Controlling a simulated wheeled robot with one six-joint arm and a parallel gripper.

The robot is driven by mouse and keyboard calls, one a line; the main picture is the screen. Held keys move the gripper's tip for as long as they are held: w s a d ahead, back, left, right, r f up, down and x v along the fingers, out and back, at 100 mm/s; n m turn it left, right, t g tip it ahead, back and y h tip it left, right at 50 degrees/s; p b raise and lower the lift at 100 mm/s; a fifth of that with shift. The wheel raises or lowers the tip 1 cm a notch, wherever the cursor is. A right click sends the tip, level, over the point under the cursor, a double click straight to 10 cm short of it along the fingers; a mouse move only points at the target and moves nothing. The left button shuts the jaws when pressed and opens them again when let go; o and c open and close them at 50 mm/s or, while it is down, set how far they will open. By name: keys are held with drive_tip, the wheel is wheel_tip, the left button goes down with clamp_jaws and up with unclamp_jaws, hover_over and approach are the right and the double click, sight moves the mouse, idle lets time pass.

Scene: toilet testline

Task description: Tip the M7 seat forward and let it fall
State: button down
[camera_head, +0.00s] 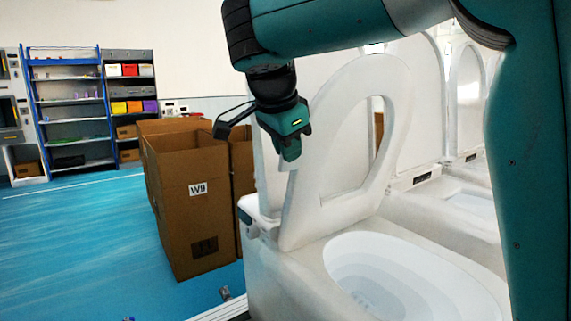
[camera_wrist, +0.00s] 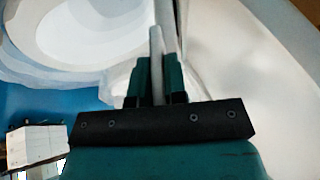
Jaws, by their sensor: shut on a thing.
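The white toilet seat (camera_head: 396,98) stands raised and close to upright over the open bowl (camera_head: 372,268), in front of a white lid. My gripper (camera_head: 289,160) is at the left edge of the seat, above its hinge end. The bowl (camera_wrist: 85,30) shows at the upper left there. I see no M7 label in either view.
Cardboard boxes, one marked W9 (camera_head: 190,205), stand on the blue floor left of the toilet. More toilets (camera_head: 455,205) stand in a row to the right. Shelves (camera_head: 75,110) are at the far left. The blue floor (camera_head: 75,240) at left is mostly clear.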

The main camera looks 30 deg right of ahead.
drive_tip(key=shift+s, duration=0.35)
